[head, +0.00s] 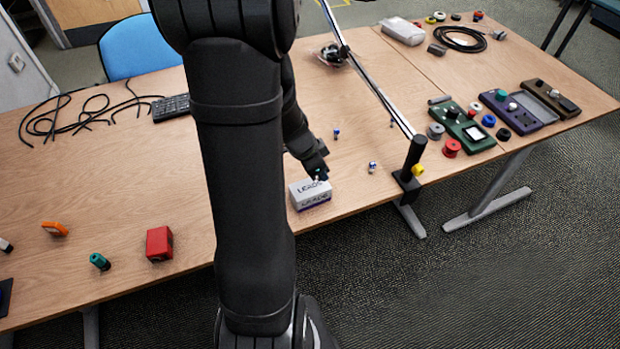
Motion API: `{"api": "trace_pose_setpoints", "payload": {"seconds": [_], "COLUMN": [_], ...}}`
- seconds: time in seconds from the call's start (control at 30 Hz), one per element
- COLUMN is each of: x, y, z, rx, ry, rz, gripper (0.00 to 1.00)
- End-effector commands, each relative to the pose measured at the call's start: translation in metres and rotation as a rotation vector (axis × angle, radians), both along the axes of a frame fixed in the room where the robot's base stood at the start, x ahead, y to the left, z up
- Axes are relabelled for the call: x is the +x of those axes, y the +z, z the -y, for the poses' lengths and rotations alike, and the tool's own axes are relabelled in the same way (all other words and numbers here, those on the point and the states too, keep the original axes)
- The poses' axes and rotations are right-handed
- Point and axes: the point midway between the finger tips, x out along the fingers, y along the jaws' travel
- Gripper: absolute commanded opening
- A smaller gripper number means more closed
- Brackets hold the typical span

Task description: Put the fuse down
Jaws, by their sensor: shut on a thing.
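My gripper (316,172) points down just above a white box with dark lettering (311,195) near the table's front edge. It is shut on a small, partly hidden piece, which I take to be the fuse (318,177). A little green and white of it shows at the fingertips. I cannot tell whether it touches the box top. Two small blue and white pieces stand on the table to the right, one farther back (336,133) and one nearer the front edge (372,167).
A clamped pole (413,158) rises right of the box. A red block (159,243) and a teal-capped piece (100,261) sit front left. Spools (452,148) and coloured devices (462,127) crowd the right. Black cables (75,115) lie back left. Bare table surrounds the white box.

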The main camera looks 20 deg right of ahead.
Motion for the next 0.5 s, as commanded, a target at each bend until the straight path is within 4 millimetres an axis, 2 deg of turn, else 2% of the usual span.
{"api": "trace_pose_setpoints", "payload": {"seconds": [0.1, 0.2, 0.37, 0.5], "x": [0.018, 0.026, 0.029, 0.029], "y": [-0.013, -0.018, -0.026, -0.045], "z": [-0.010, -0.015, -0.017, -0.017], "rx": [0.001, 0.000, 0.000, 0.002], "ry": [0.004, 0.001, 0.000, -0.001], "rz": [-0.002, -0.002, -0.002, -0.004], "gripper": [0.00, 0.00, 0.00, 0.00]}}
